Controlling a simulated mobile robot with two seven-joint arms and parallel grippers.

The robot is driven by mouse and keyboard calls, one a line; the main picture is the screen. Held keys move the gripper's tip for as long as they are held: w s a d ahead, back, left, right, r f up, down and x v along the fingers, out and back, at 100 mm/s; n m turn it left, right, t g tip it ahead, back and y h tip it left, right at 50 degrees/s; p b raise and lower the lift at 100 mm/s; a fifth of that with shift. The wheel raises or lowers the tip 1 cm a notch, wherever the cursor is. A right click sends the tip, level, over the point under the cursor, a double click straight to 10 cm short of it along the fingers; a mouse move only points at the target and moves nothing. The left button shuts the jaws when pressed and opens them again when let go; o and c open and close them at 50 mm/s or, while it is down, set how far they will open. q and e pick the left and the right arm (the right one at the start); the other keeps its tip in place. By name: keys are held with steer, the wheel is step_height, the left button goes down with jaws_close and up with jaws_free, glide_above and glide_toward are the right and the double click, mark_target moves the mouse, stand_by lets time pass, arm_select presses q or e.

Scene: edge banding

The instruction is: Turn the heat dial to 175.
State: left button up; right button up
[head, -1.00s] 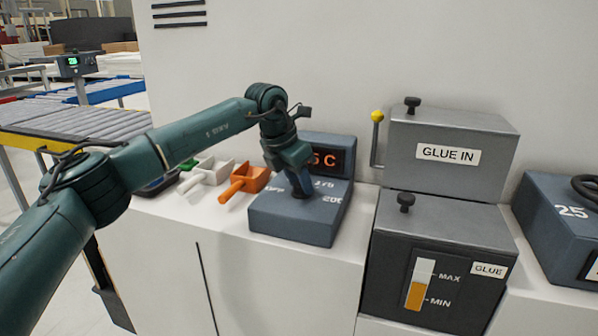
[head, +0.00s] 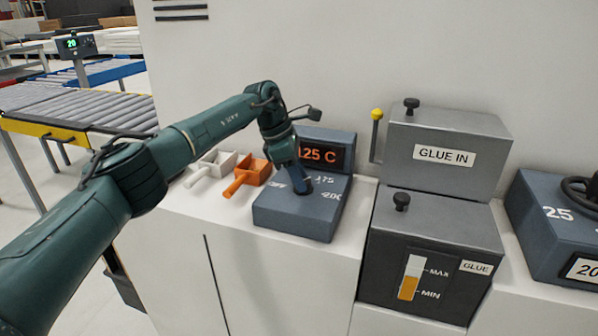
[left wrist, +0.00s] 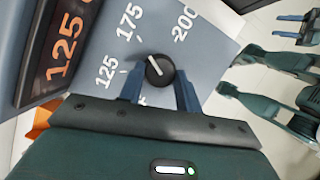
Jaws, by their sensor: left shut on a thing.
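The heat dial (left wrist: 159,70) is a round black knob with a white pointer line, on a blue-grey control box (head: 290,220). In the left wrist view its pointer slants up and left, between the printed 125 and 175. 200 is further right; the off mark is mostly hidden. The orange display (head: 322,154) reads 125 C. My left gripper (head: 303,190) is down at the dial, its two blue fingers shut on either side of it. In the head view the gripper hides the dial. A second green arm with blue fingers (left wrist: 290,27), apparently my right, shows at the wrist view's right edge.
White (head: 208,168) and orange (head: 246,177) scoops lie left of the control box. The grey GLUE IN box (head: 450,150) and glue tank (head: 430,260) stand close on its right. A white wall rises behind.

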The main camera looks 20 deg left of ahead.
stand_by(0.5)
arm_select(q)
steer(key=o, duration=1)
steer(key=v, duration=1.3)
steer(key=shift+r+b, duration=0.15)
steer(key=shift+b, duration=0.2)
steer(key=shift+w, duration=0.1)
